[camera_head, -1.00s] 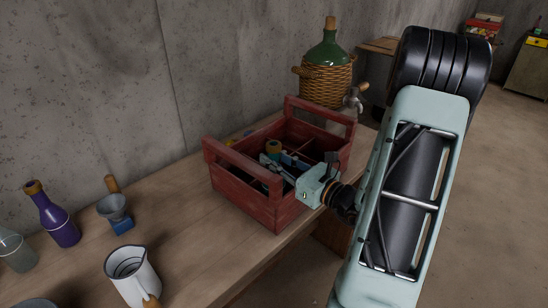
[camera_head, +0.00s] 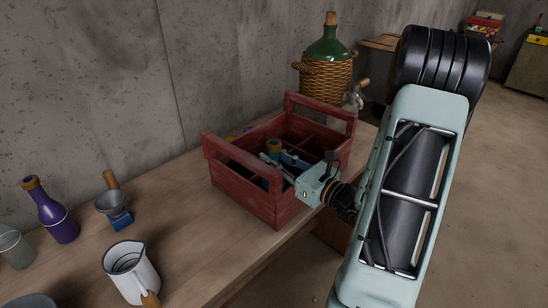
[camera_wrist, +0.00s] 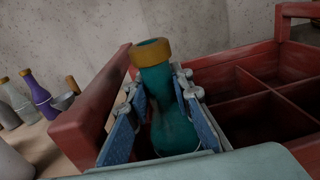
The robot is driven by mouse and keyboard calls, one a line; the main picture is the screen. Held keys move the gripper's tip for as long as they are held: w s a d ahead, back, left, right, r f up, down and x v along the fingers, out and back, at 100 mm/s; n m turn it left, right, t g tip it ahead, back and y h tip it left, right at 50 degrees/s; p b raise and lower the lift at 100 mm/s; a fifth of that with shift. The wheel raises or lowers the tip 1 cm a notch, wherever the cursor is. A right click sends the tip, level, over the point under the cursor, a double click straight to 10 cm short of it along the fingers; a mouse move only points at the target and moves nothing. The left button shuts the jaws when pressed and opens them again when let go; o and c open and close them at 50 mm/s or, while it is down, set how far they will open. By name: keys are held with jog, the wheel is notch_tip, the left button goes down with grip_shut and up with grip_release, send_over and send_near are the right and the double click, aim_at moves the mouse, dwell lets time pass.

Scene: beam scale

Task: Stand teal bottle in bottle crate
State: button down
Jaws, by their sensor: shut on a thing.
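The teal bottle (camera_wrist: 172,112) with its tan cap stands nearly upright between my gripper's blue finger pads in the wrist view. My gripper (camera_head: 279,163) is shut on it, inside the near-left part of the bottle crate. The red wooden bottle crate (camera_head: 241,196) stands on the table, and its wall also shows in the wrist view (camera_wrist: 92,117).
Crate dividers (camera_wrist: 245,107) form empty compartments to the right. A wicker-wrapped green demijohn (camera_head: 326,75) stands behind the crate. A purple bottle (camera_head: 50,212), a funnel (camera_head: 112,207) and a white jug (camera_head: 131,272) stand on the table to the left.

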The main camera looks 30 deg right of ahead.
jog(key=shift+f, duration=0.1)
jog(key=c, duration=1.6)
grip_release()
jog(key=v, duration=1.2)
